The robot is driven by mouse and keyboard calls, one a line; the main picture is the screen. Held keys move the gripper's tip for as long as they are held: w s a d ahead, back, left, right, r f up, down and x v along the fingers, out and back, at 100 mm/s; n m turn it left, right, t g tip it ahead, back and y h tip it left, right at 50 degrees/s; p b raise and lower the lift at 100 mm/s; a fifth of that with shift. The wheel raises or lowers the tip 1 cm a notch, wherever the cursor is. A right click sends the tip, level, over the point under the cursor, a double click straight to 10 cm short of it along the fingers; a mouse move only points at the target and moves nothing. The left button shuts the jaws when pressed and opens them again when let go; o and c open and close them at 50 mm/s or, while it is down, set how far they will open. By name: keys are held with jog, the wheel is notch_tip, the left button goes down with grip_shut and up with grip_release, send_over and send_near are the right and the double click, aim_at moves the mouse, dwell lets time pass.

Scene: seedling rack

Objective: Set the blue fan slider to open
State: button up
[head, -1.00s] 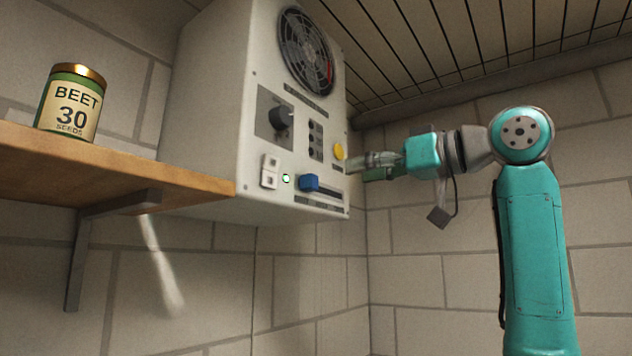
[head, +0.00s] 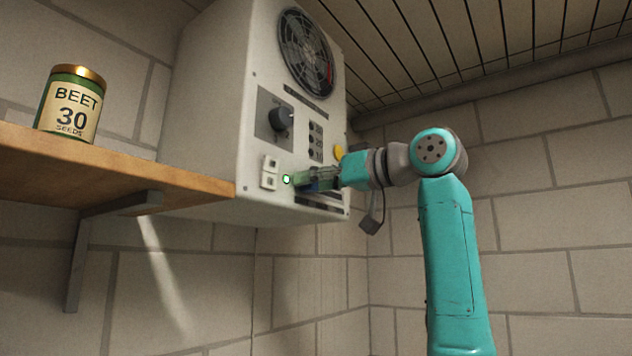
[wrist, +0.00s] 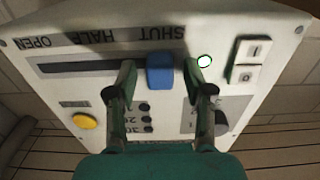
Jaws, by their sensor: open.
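The blue fan slider (wrist: 160,72) sits at the SHUT end of its dark slot (wrist: 85,65) in the wrist view. The slot's labels read SHUT, HALF and OPEN, with OPEN at the far left there. My gripper (wrist: 163,80) is open, with one finger on each side of the slider. I cannot tell whether the fingers touch it. In the head view my gripper (head: 312,178) is at the lower front of the white control box (head: 215,120) and mostly hides the slider.
A lit green lamp (wrist: 204,61) and a white rocker switch (wrist: 246,60) are beside the right finger in the wrist view. A yellow button (wrist: 84,121) and a dark knob (head: 281,118) are on the same panel.

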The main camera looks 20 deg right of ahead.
grip_shut()
